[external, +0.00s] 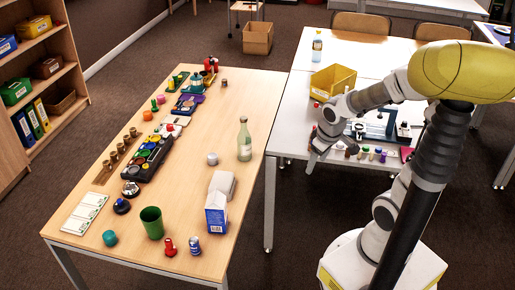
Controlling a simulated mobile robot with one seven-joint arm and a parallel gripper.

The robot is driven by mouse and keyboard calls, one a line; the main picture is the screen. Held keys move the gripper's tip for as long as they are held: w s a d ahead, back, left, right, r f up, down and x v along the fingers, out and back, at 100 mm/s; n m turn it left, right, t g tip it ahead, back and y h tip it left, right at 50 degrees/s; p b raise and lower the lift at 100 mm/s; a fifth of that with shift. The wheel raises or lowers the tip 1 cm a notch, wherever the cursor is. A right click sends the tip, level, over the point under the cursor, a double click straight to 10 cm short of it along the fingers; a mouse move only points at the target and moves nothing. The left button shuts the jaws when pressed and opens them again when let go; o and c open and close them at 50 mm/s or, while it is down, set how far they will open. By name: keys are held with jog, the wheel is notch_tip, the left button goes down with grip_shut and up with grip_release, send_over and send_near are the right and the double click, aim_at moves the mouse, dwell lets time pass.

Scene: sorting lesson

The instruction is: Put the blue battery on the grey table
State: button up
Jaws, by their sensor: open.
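A small blue cylinder with pale bands (194,245), which looks like the blue battery, stands upright on the wooden table (185,205) near its front edge. A red piece (168,246) stands just left of it. The grey table (292,122) is to the right, its pale top partly hidden by my arm. My gripper (314,160) is at the left side of the grey table, pointing down, open and apart from the blue cylinder. Its fingertips are small here, and I see nothing held between them.
A yellow bin (333,82) and several small coloured pieces (372,153) are on the grey table.

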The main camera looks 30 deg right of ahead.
jog(key=s+r+m+t, duration=0.2)
jog(key=s+r, duration=0.4)
jog(key=r, duration=0.5)
jog(key=shift+s+r+t, duration=0.15)
jog(key=shift+r+t, duration=0.25)
jog(key=shift+o, duration=0.5)
jog(key=shift+s+r+m+y, duration=0.1)
jog(key=shift+s+m+y, duration=0.05)
jog(key=shift+m+y, duration=0.2)
jog(key=shift+s+a, duration=0.1)
jog(key=shift+s, duration=0.15)
jog(key=shift+r, duration=0.1)
